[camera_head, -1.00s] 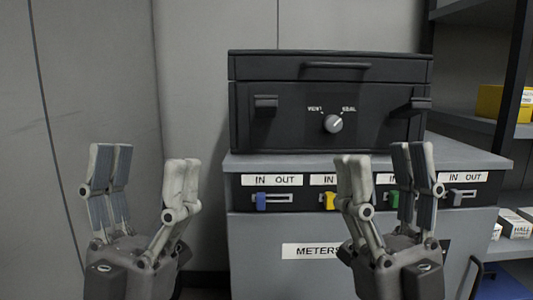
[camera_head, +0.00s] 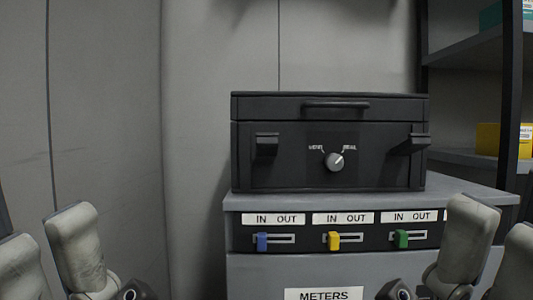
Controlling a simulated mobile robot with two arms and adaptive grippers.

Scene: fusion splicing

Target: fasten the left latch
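A black case (camera_head: 330,178) with its lid (camera_head: 270,106) down stands on a grey cabinet. The left latch (camera_head: 267,146) is a dark tab on the left of the case front; I cannot tell if it is fastened. The right latch (camera_head: 413,144) seems to stick out from the front. A grey knob (camera_head: 334,161) sits between them. My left gripper (camera_head: 43,235) is open and empty at the bottom left, apart from the case. My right gripper (camera_head: 497,222) is open and empty at the bottom right, in front of the cabinet. Both are partly cut off by the picture edge.
The grey cabinet (camera_head: 375,265) has blue (camera_head: 262,241), yellow (camera_head: 334,240) and green (camera_head: 401,239) sliders under IN/OUT labels. A shelf (camera_head: 470,158) with a yellow box (camera_head: 490,139) stands at the right. A grey wall (camera_head: 105,120) is at the left. Space before the case front is clear.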

